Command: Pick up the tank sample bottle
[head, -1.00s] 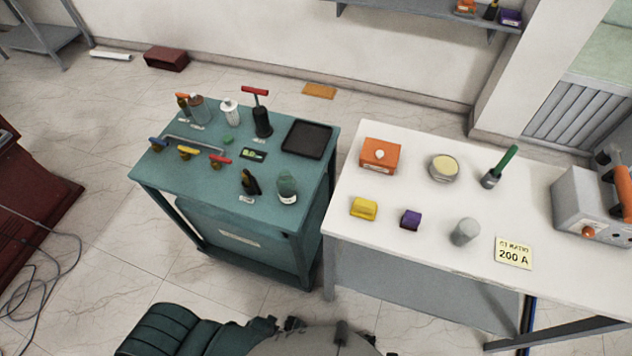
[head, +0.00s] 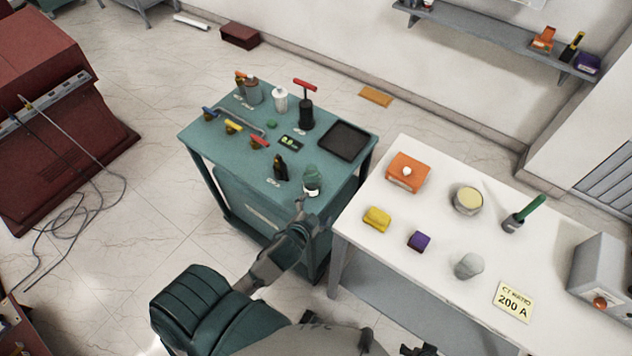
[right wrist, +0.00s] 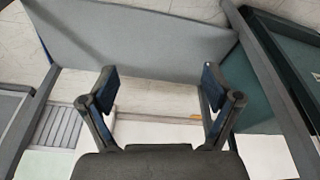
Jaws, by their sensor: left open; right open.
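On the teal cart (head: 215,135) stand several vessels, and their labels are too small to read, so I cannot tell for sure which is the tank sample bottle. A dark bottle (head: 280,168) stands near the front edge. Right of it stands a clear jar with a green top (head: 311,180). A brown bottle (head: 241,84) is partly hidden at the back left. My left gripper (head: 301,204) is open at the cart's front edge, just below the jar; contact cannot be made out. In the right wrist view my right gripper (right wrist: 165,88) is open and empty.
The cart also holds a black tray (head: 343,140), a white bottle (head: 280,99), a red-handled tool (head: 305,105) and several coloured valve handles. The white table (head: 400,235) to the right carries an orange box (head: 407,172) and small items. Cables (head: 75,225) lie on the left floor.

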